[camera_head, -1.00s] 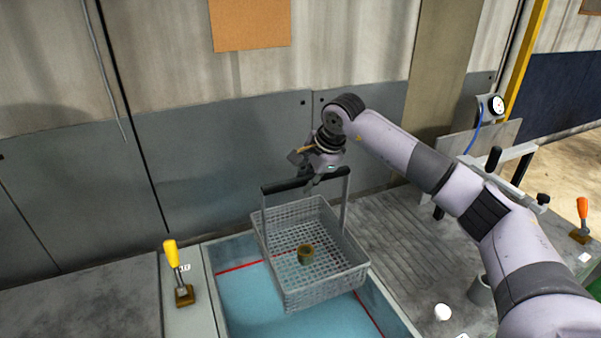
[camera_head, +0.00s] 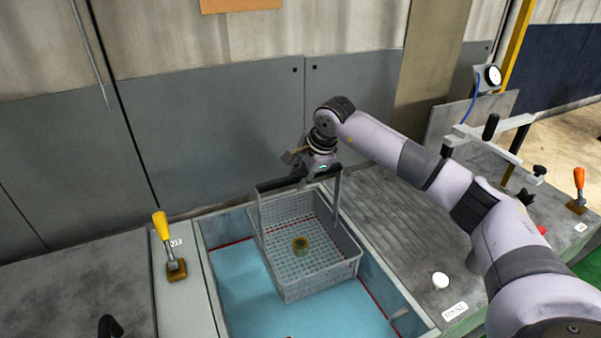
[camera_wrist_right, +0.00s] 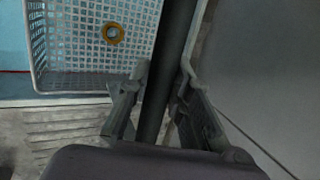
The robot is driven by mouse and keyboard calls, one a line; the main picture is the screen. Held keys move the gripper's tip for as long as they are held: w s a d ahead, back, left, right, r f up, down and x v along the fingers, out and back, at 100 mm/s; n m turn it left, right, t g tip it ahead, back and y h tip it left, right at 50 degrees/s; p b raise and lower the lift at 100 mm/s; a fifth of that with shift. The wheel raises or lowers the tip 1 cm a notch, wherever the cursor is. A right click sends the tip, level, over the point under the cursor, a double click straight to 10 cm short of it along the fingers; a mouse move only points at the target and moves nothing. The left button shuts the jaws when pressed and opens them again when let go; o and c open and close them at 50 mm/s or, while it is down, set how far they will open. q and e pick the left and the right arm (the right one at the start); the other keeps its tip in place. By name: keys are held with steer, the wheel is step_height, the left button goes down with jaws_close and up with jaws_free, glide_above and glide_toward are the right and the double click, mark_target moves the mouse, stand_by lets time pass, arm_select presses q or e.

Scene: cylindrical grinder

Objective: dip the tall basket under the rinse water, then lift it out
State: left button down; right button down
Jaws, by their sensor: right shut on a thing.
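The tall basket (camera_head: 306,283) is grey mesh with a dark handle bar on two uprights. It hangs upright in the head view, over or partly in the tank of blue rinse water (camera_head: 245,300); whether its bottom touches the water is hard to tell. A brass-coloured ring (camera_head: 300,245) lies on the basket floor. My right gripper (camera_head: 308,180) is shut on the handle bar above the basket. In the right wrist view the dark bar passes between the fingers (camera_wrist_right: 155,105), and the basket mesh (camera_wrist_right: 85,45) shows beyond. My left gripper is out of view.
The tank's grey rim (camera_head: 207,285) surrounds the water, with a red line along its inner walls. A yellow-handled lever (camera_head: 165,245) stands left of it. A grey wall panel (camera_head: 220,130) stands close behind.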

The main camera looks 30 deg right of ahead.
mark_target(300, 251)
step_height(300, 251, down, 29)
steer(key=b, duration=2.1)
steer(key=shift+f, duration=0.15)
stand_by(0.9)
